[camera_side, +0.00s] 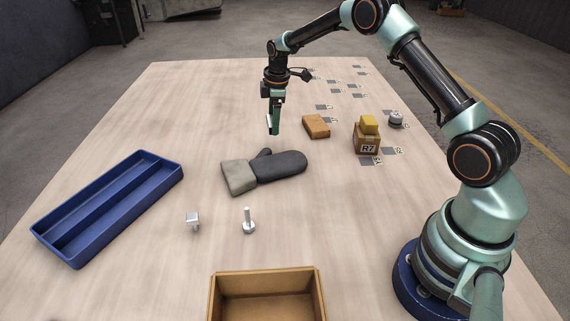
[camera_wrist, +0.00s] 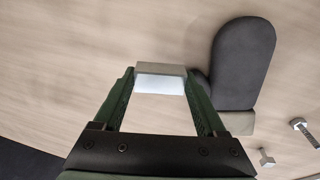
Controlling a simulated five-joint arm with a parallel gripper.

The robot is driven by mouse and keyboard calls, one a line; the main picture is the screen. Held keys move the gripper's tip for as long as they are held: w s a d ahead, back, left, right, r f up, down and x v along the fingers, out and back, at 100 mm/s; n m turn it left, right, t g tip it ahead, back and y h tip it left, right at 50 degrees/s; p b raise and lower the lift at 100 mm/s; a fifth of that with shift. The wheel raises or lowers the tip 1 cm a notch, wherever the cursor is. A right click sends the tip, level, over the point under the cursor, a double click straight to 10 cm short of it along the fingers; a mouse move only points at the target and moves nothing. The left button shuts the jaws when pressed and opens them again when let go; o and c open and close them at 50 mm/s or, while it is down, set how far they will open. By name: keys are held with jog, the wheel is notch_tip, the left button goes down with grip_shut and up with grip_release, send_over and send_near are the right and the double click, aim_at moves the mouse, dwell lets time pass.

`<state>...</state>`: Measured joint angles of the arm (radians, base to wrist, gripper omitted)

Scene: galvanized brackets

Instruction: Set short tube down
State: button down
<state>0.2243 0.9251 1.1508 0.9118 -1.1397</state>
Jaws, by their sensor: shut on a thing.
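The short tube (camera_wrist: 160,78) is a small silver-grey piece with a bright pale face. It sits between the two green fingertips of my gripper (camera_wrist: 160,88) in the wrist view, and the fingers are shut on it. In the side view my gripper (camera_side: 273,125) points down over the middle of the table, behind the grey mitt. Only a pale sliver of the tube shows there beside the fingers. I cannot tell exactly how far its underside is from the wood.
A dark grey mitt (camera_side: 280,166) lies in front of my gripper. A blue tray (camera_side: 159,161), a bolt (camera_side: 248,226), a small metal piece (camera_side: 192,220) and a wooden box (camera_side: 265,274) are nearer. Bare wood lies left.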

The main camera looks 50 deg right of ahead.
notch_tip(320, 180, up, 14)
send_over(274, 145)
jog(key=s+a+f+m, duration=0.1)
jog(key=s+a+m, duration=0.4)
jog(key=s, duration=0.6)
jog(key=s+a+f+m, duration=0.1)
jog(key=s+a+m, duration=0.4)
jog(key=s, duration=0.6)
jog(key=a, duration=0.2)
jog(key=shift+s+a, duration=0.25)
jog(key=shift+a, duration=0.1)
jog(key=w+d+r+m, duration=0.1)
jog(key=w+d, duration=0.3)
jog(key=w, duration=0.3)
jog(key=w+d+m+g, duration=0.1)
jog(key=w+d, duration=0.3)
jog(key=w, duration=0.4)
jog(key=w+d+r+m, duration=0.1)
jog(key=w+d, duration=0.4)
jog(key=w, duration=0.2)
jog(key=f, duration=1.9)
jog(key=shift+w+a+f, duration=0.15)
jog(key=shift+a+f, duration=0.05)
jog(key=shift+f, duration=0.1)
